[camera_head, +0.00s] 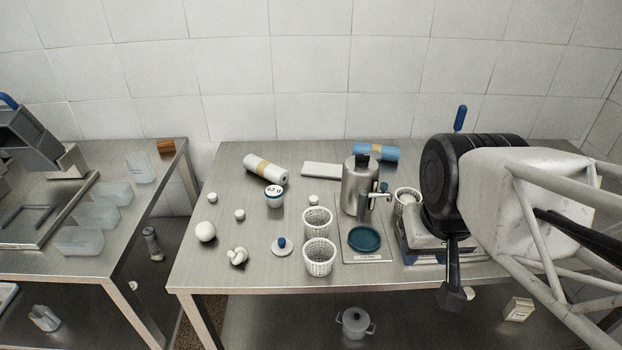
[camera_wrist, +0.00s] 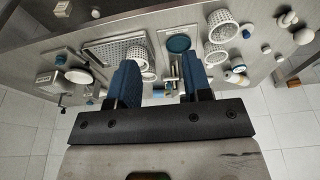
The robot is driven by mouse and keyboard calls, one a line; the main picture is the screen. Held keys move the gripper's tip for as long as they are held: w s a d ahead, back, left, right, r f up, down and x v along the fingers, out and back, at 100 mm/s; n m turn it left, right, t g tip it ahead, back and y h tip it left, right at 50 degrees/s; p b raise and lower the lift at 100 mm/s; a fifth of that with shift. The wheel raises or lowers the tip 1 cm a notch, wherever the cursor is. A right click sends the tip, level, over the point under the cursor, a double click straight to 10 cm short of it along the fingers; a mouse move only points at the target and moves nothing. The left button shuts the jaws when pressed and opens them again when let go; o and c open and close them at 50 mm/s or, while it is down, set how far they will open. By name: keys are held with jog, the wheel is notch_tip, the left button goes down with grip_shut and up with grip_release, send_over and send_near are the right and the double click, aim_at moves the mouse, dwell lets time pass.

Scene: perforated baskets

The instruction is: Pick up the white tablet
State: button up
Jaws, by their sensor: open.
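A flat white slab (camera_head: 322,170), which fits the white tablet, lies near the back of the metal table in the head view. It lies between a white roll and a blue roll, and the metal canister stands in front of its right end. I cannot make it out in the wrist view, where my gripper covers that part. My gripper (camera_wrist: 158,82) is open, with two blue fingers spread apart and nothing seen held between them. In the head view my arm is at the right, and the gripper's jaws cannot be clearly made out there.
The metal canister (camera_head: 355,187) stands tall near the slab. The white roll (camera_head: 265,168) and blue roll (camera_head: 378,152) flank it. Perforated baskets (camera_head: 319,258) (camera_head: 317,222) and a blue dish (camera_head: 364,239) stand nearer the front. Bare table lies at the back left.

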jog(key=shift+o, duration=1.1)
jog(key=w+a+f+m+g, duration=0.1)
jog(key=w+a+m, duration=0.25)
jog(key=w, duration=0.85)
jog(key=w+a+f+m, duration=0.2)
jog(key=w+m, duration=0.3)
jog(key=w, duration=0.6)
jog(key=w+a+f+m, duration=0.2)
jog(key=w+a+f, duration=0.1)
jog(key=w, duration=0.3)
jog(key=w+a+f+m+g, duration=0.1)
jog(key=w+a+f+m, duration=0.1)
jog(key=w+a+f, duration=0.2)
jog(key=w+a+f+m+h, duration=0.1)
jog(key=w+a+f+m, duration=0.2)
jog(key=w+f, duration=0.4)
jog(key=shift+w+a, duration=0.2)
jog(key=shift+w, duration=0.65)
jog(key=shift+w+a+f, duration=0.1)
jog(key=shift+f, duration=0.1)
